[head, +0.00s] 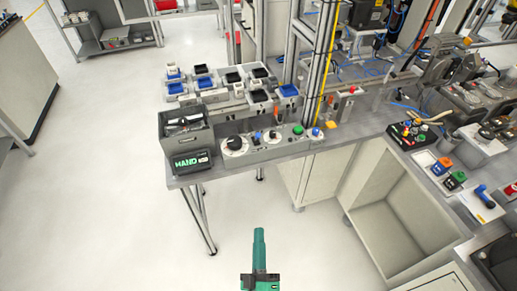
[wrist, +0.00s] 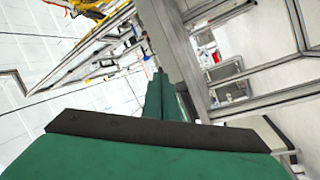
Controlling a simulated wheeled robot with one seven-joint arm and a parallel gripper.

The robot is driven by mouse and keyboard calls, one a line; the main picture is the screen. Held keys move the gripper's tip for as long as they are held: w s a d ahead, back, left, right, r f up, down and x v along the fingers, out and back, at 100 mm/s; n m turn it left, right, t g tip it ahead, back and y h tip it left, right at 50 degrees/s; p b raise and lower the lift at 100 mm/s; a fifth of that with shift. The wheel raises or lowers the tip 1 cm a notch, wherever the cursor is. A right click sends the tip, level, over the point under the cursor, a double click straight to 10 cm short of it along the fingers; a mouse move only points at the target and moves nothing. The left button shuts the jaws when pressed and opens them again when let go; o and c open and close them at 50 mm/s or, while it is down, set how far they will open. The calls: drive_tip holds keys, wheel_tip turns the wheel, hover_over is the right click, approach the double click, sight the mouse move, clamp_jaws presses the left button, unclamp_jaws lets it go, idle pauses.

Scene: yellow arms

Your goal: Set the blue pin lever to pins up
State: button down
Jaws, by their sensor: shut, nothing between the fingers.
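My green gripper (head: 259,231) is over open floor in front of the bench, well apart from the panel. Its fingers, also in the wrist view (wrist: 165,97), are together and empty. The wrist view does not show the panel.
A black box marked HAND (head: 192,164) and a grey bin (head: 186,130) stand left of the panel. Small trays (head: 232,77) stand behind it. An open cabinet (head: 385,235) is at the right. The floor (head: 110,215) at the left is clear.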

sight(258, 138)
drive_tip(key=w+r+n+t, duration=0.1)
drive_tip(key=w+r+n, duration=0.1)
drive_tip(key=w, duration=0.5)
drive_tip(key=w+r+n+t, duration=0.1)
drive_tip(key=w+r+n, duration=0.2)
drive_tip(key=w, duration=0.4)
drive_tip(key=shift+n+t, duration=0.4)
drive_tip(key=shift+a, duration=0.1)
drive_tip(key=x, duration=1.4)
